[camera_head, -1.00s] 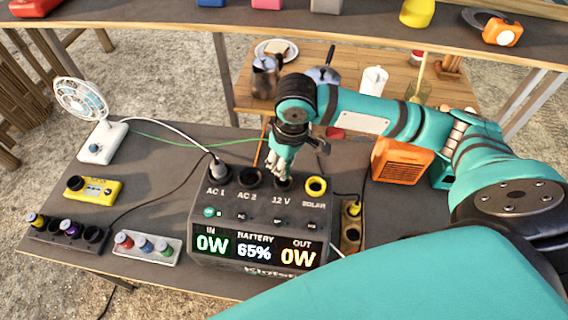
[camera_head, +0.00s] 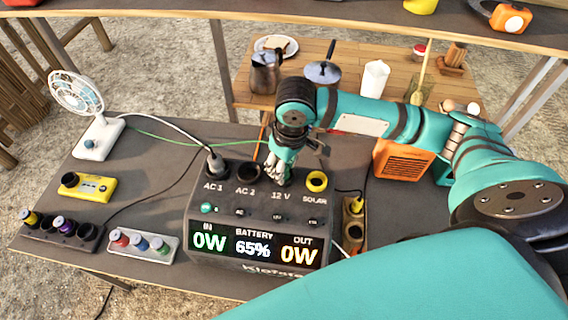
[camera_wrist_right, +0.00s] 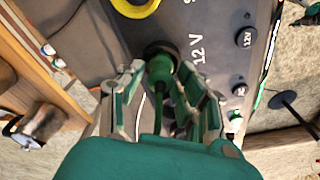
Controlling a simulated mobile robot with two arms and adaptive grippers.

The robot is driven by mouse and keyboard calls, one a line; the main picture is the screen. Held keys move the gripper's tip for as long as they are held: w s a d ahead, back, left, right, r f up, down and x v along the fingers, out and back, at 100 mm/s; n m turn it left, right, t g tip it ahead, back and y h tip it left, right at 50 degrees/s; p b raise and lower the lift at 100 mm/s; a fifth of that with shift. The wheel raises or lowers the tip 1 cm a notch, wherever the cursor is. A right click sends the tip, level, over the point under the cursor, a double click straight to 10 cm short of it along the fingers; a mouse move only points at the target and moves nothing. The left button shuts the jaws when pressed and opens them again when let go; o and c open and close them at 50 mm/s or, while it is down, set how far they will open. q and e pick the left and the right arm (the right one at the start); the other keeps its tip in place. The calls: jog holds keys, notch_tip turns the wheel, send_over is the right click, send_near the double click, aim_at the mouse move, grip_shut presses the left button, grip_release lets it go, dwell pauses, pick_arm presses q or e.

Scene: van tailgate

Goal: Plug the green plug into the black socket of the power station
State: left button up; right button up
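The power station (camera_head: 258,215) stands on the dark table, its top sockets labelled AC 1, AC 2, 12 V and SOLAR. My right gripper (camera_head: 279,180) points down over the 12 V socket and hides it in the head view. In the right wrist view the green plug (camera_wrist_right: 161,68) sits between the fingertips of my right gripper (camera_wrist_right: 162,78), which flank it closely. Its green cable runs back between the fingers. The plug's front is at the black 12 V socket (camera_wrist_right: 158,48); its depth cannot be told. My left gripper is not in view.
A grey plug (camera_head: 217,163) is in AC 1. The yellow SOLAR socket (camera_head: 316,181) is beside my gripper. A fan (camera_head: 85,110), yellow device (camera_head: 88,187) and socket strip (camera_head: 60,230) are left; an orange speaker-like box (camera_head: 402,163) is right, near my arm.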

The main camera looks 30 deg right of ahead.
jog(key=shift+o, duration=0.9)
notch_tip(320, 180, up, 12)
jog(key=s, duration=0.1)
jog(key=shift+s+d, duration=0.15)
jog(key=shift+d, duration=0.1)
jog(key=shift+f, duration=0.1)
